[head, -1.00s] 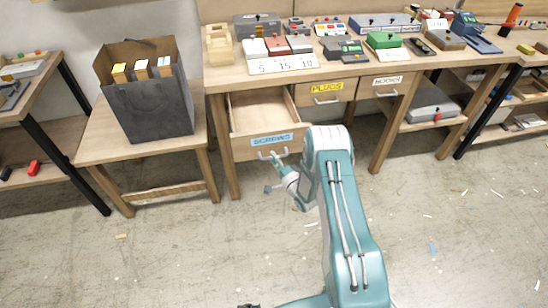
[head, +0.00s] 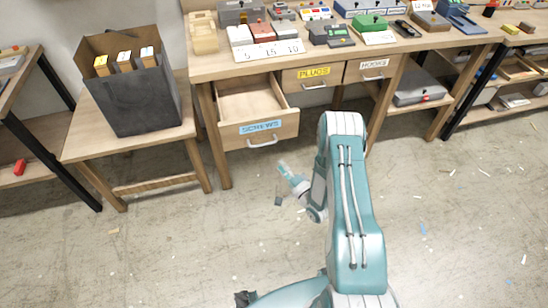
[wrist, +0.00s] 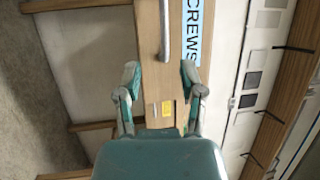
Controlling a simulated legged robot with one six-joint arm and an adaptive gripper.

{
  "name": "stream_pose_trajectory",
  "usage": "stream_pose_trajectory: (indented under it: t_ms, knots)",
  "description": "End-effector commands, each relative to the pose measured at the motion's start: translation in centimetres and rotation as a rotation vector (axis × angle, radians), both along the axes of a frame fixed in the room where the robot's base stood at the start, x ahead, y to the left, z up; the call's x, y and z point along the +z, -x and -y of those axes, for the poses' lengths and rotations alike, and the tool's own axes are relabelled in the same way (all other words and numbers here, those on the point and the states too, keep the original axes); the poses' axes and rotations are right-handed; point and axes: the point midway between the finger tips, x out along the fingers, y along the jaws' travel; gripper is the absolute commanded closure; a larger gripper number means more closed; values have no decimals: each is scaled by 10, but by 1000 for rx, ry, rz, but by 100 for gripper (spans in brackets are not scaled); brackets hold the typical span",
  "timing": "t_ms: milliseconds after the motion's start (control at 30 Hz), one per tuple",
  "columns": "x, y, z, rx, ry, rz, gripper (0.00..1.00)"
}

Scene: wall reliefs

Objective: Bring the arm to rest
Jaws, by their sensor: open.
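My teal arm (head: 352,200) is bent, its upper part rising in front of the workbench. My gripper (head: 281,185) is below and in front of the drawer labelled SCREWS, apart from its handle (head: 263,142). In the wrist view my gripper (wrist: 164,85) has its two fingers spread with nothing between them. The SCREWS drawer (head: 283,129) is pulled open and looks empty inside. Its front and handle (wrist: 165,30) show ahead of the fingers in the wrist view.
The workbench (head: 222,68) holds several boxes and a price board (head: 268,51). The PLUGS drawer (head: 313,76) and HOOKS drawer (head: 373,68) are shut. A dark bag (head: 138,98) with boxes stands on a low table (head: 85,150) at left. The floor (head: 190,250) in front is mostly clear.

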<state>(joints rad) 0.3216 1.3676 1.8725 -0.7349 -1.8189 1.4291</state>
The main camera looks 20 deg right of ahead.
Motion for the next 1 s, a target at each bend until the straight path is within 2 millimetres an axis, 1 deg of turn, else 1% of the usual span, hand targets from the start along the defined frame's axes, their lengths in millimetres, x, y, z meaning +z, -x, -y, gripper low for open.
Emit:
stream_pose_trajectory:
  t_ms: [67, 167, 667, 767, 867, 1000]
  knots:
    - [-1, 6, 2, -1, -2, -1, 49]
    - [-2, 8, 3, 1, -1, 0, 49]
    - [0, 7, 3, 0, 6, 0, 49]
    - [11, -5, 4, -9, 63, -6, 49]
    - [34, -25, 5, -28, 182, -26, 49]
    - [71, -50, 7, -62, 376, -66, 49]
